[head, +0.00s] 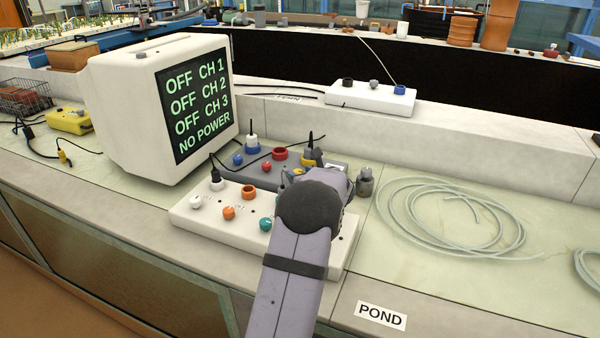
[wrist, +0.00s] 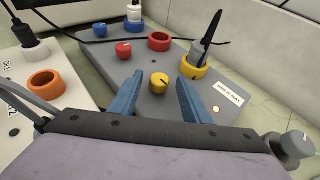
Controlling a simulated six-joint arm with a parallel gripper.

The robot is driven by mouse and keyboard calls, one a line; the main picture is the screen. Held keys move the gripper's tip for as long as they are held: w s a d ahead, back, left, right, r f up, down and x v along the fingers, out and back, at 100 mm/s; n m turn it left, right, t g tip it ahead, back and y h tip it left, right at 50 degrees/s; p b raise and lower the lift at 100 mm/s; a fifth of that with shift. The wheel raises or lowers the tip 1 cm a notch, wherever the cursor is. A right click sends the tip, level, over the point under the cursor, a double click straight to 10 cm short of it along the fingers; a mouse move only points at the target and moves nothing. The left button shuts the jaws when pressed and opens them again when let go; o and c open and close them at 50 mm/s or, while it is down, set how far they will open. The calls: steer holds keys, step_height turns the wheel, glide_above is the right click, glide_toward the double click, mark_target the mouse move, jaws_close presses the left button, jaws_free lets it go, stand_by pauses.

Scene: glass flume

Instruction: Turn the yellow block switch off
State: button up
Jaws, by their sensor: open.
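The yellow switch (wrist: 159,84) is a small round knob with a dark mark on its top. It stands on the grey block (wrist: 110,64), in front of a red switch, a blue switch and coloured sockets. My gripper (wrist: 160,68) is open, with one blue finger on each side of the yellow switch in the wrist view. I cannot tell whether either finger touches it. In the head view my arm hides the yellow switch and most of my gripper. The monitor (head: 160,110) reads OFF for CH 1, CH 2 and CH 3, and NO POWER.
A white block (head: 190,222) with switches and sockets lies in front. A grey knobbed fitting (head: 364,184) stands at the right. Coiled tubing (head: 450,220) lies farther right. Cables run behind.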

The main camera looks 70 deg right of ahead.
steer(key=shift+w+d+f, duration=0.1)
steer(key=shift+w+d, duration=0.05)
steer(key=shift+w, duration=0.05)
steer(key=c, duration=1)
steer(key=shift+c, duration=0.2)
